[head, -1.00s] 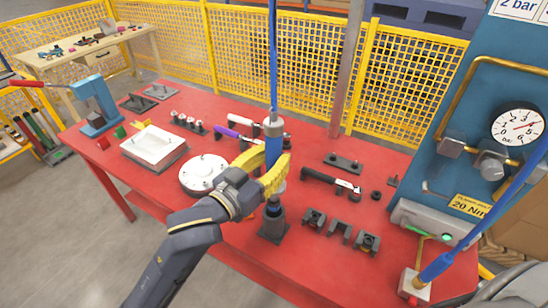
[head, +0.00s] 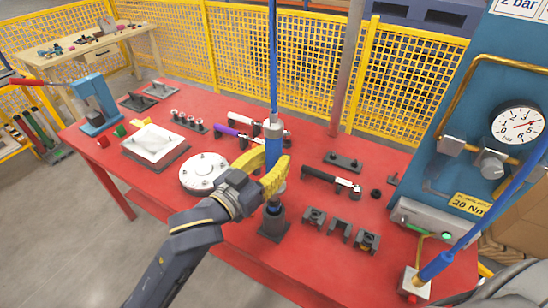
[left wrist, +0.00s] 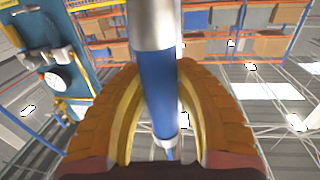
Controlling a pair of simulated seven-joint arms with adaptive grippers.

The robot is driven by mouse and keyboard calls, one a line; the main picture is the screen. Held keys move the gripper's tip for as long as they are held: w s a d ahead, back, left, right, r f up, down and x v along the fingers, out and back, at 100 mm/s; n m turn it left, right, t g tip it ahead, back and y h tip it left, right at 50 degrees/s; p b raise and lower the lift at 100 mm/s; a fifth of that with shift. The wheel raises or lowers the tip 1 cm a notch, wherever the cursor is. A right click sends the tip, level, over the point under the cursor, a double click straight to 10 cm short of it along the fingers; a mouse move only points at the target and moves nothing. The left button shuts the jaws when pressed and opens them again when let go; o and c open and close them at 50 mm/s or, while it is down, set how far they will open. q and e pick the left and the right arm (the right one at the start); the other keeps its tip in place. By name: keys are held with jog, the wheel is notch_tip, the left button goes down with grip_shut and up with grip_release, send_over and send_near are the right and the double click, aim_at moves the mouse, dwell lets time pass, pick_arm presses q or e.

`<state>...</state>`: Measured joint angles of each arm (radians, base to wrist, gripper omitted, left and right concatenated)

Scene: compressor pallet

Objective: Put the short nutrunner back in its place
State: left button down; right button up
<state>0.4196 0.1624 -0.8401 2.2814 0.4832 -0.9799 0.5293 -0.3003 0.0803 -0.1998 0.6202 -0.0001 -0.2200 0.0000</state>
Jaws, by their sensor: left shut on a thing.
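The short nutrunner (head: 273,146) is an upright blue and silver tool hanging on a blue hose near the middle of the red table. My left gripper (head: 276,174), with yellow fingers, is shut around its body. In the left wrist view the nutrunner (left wrist: 158,85) runs between the two curved fingers (left wrist: 160,110). Directly below the gripper is a dark stand (head: 270,232) with a dark blue part in it. The fingers hide part of the tool, and I cannot tell whether its lower end sits in the stand. My right gripper is not in view.
A round white flange (head: 204,172) lies left of the stand, and dark holders (head: 340,230) stand right of it. A black wrench (head: 330,180) lies behind those. The blue gauge panel (head: 475,110) rises at the right. The table's front is bare.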

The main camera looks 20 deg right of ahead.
pick_arm(q)
jog(key=shift+f, duration=4.65)
dwell(1.9)
jog(key=c, duration=1.1)
grip_release()
jog(key=shift+o, duration=0.5)
jog(key=shift+f, duration=0.2)
jog(key=v, duration=1.2)
